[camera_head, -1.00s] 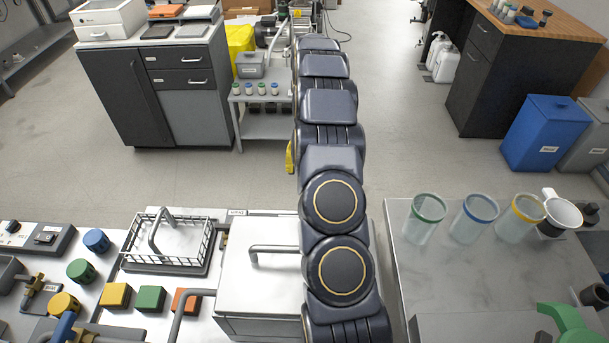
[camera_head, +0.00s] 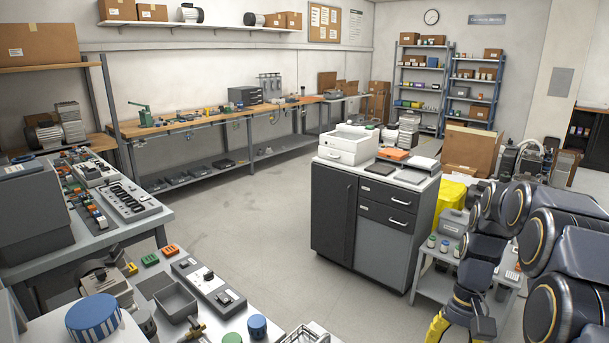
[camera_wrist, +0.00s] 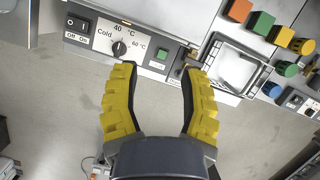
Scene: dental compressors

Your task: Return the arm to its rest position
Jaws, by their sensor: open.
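My arm fills the right side of the head view, bent and reaching down. My gripper shows in part at the bottom edge there, its yellow fingers (camera_head: 437,328) hanging beside the low grey cart. In the wrist view my gripper (camera_wrist: 161,75) is open, with two yellow ribbed fingers apart and nothing between them. Past the fingertips is a white appliance panel (camera_wrist: 148,48) with a temperature dial (camera_wrist: 119,49) and an on/off switch (camera_wrist: 80,23). I cannot tell whether anything touches the fingers.
A wire basket (camera_wrist: 236,66) and coloured blocks and knobs lie right of the panel. In the head view, a dark cabinet (camera_head: 361,218) stands mid-floor, left of my arm. A low cart (camera_head: 435,287) is close to my arm. Open floor (camera_head: 245,245) lies left of the cabinet.

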